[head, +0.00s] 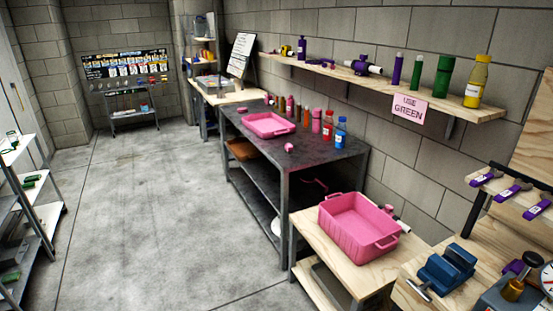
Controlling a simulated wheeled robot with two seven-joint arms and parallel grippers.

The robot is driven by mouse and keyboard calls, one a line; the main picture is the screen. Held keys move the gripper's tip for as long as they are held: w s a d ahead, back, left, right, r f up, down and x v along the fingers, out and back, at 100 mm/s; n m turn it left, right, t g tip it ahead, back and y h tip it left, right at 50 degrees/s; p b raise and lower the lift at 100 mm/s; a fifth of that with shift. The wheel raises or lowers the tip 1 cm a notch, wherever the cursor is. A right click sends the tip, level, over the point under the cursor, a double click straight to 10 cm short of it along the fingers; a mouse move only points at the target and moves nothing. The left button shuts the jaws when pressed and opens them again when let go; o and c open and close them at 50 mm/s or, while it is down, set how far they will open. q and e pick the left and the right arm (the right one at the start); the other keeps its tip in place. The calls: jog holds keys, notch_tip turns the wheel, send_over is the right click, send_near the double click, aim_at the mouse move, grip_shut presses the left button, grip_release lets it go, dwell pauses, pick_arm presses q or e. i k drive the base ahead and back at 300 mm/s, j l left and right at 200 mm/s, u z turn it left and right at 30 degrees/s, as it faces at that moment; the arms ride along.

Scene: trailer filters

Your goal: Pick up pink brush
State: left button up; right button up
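I cannot clearly pick out a pink brush. A small pink item (289,148) lies on the dark metal table (325,162) near its front edge; it is too small to tell what it is. Another small item with pink and white parts (389,209) shows behind the pink bin (352,233) on the wooden bench, partly hidden by the bin. A pink tray (268,126) stands on the dark table, with pink, red and blue bottles behind it. Neither of my grippers is in view.
A wall shelf (385,87) with purple, green and yellow items runs above the tables. A blue vise (447,268) stands at the bottom right. Shelving (30,190) is at the left. The grey concrete floor (165,205) in the middle is clear.

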aim_at(289, 147)
jog(key=i+j+z, duration=0.1)
jog(key=i, duration=0.85)
jog(key=z, duration=0.3)
jog(key=i+j+z, duration=0.9)
jog(key=j, duration=0.2)
jog(key=k+l, duration=0.05)
